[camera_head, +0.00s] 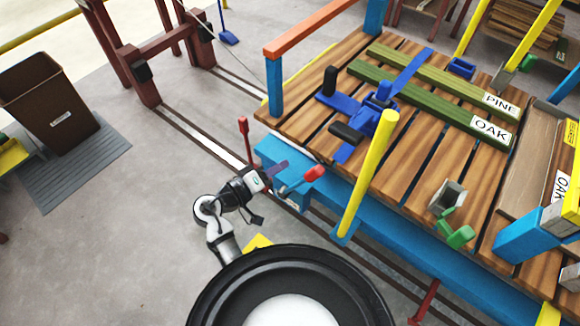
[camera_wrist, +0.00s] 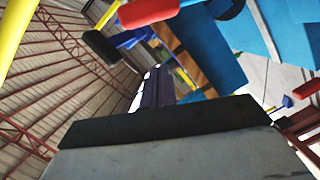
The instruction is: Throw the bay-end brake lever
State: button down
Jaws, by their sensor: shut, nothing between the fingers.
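A lever with a red grip (camera_head: 314,173) juts from the near left end of the blue cart frame (camera_head: 270,150), its grip pointing up and right. A large red grip (camera_wrist: 150,10) also shows at the top of the wrist view. My gripper (camera_head: 277,168) has purple fingers, shut and empty, just left of this lever; contact cannot be told. The fingers (camera_wrist: 155,88) also show in the wrist view. Another red-topped upright lever (camera_head: 243,126) stands just beyond my gripper. I cannot tell from labels which one is the bay-end brake.
The slatted cart deck (camera_head: 300,115) carries green boards, a blue clamp (camera_head: 375,110) and a yellow post (camera_head: 368,175). Floor rails (camera_head: 195,130) run toward a red frame (camera_head: 125,60). A brown bin (camera_head: 50,100) stands at left. The grey floor between is open.

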jog(key=v, duration=0.6)
jog(key=shift+b, duration=0.4)
jog(key=shift+a, duration=0.1)
